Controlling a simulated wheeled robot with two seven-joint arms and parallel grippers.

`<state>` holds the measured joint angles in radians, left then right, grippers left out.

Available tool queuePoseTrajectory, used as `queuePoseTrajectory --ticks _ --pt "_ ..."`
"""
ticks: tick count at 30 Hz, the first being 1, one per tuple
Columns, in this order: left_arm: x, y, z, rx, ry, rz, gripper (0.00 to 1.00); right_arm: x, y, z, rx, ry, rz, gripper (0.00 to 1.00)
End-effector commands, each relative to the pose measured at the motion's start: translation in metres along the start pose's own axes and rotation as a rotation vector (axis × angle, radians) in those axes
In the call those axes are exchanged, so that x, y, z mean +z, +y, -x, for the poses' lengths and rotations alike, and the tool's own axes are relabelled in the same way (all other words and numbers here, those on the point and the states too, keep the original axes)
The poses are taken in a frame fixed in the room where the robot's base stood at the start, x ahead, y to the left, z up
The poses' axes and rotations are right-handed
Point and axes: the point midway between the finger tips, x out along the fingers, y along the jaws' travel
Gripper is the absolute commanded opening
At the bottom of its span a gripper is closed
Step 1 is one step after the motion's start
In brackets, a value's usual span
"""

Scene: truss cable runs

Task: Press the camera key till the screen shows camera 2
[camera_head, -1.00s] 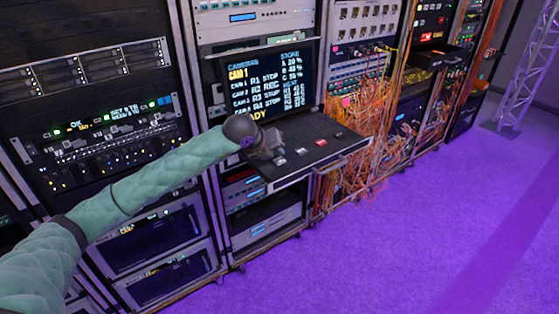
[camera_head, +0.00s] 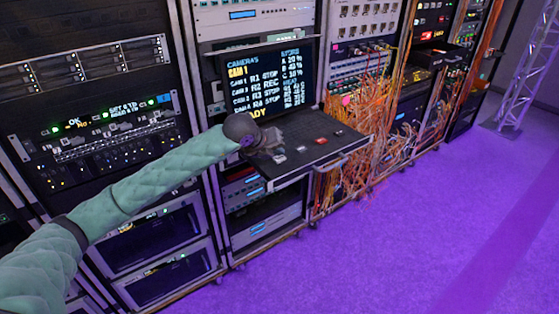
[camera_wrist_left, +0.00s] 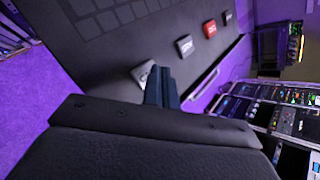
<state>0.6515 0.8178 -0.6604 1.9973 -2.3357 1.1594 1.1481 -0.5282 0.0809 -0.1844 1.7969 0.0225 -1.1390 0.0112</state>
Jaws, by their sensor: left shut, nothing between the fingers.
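The screen (camera_head: 268,85) stands on the pull-out keyboard drawer and shows yellow "CAM 1" under "CAMERAS", with rows of recorder states below. My left gripper (camera_head: 272,153) is shut and empty, low over the left part of the drawer. In the left wrist view its fingertips (camera_wrist_left: 157,78) are at a light grey key (camera_wrist_left: 143,72) and cover part of it. I cannot tell whether they touch it. A second grey key (camera_wrist_left: 184,45) and a red key (camera_wrist_left: 209,28) lie beyond it in a row. The key labels are too small to read. My right gripper is not in view.
The drawer (camera_head: 310,168) juts out from the rack with a front handle. Orange cables (camera_head: 350,125) hang in a tangle to its right. Racks stand on both sides. The purple floor (camera_head: 400,240) in front is clear.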

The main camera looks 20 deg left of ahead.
Motion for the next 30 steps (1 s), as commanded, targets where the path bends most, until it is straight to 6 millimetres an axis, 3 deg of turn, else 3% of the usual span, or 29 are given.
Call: queuePoseTrajectory --ticks 30 --pt "-0.0034 0.0031 -0.0042 0.001 0.001 0.0 0.0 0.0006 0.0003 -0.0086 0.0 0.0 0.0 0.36"
